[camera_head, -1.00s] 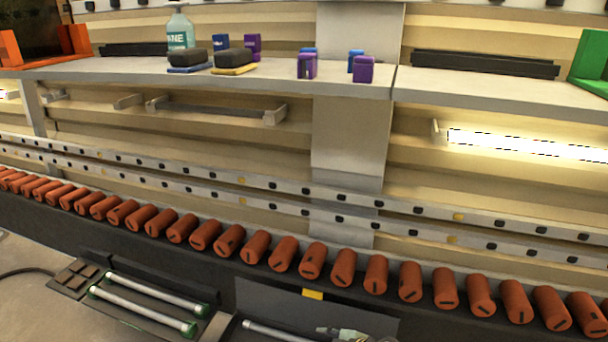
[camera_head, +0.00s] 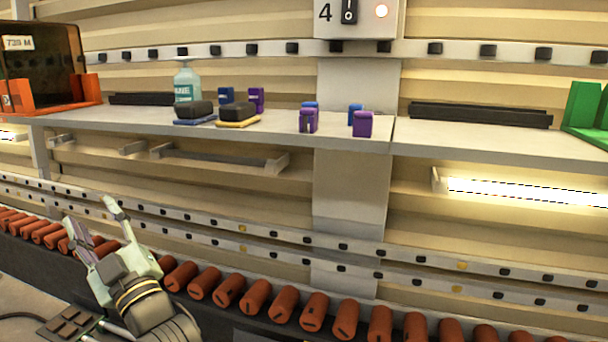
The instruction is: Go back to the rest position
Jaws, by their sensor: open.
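My gripper (camera_head: 92,225) is in the lower left of the head view, pointing up and to the left. Its two fingers are spread apart and nothing is between them. It appears in front of the row of red-brown cylinders (camera_head: 256,297) and hides some of them. My wrist comes in from the bottom edge.
A long shelf (camera_head: 270,135) carries a spray bottle (camera_head: 184,84), black-topped blocks (camera_head: 238,112), purple and blue blocks (camera_head: 362,124) and black bars (camera_head: 480,114). A green holder (camera_head: 588,115) stands right, an orange one (camera_head: 62,95) left. A switch box (camera_head: 358,18) hangs above.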

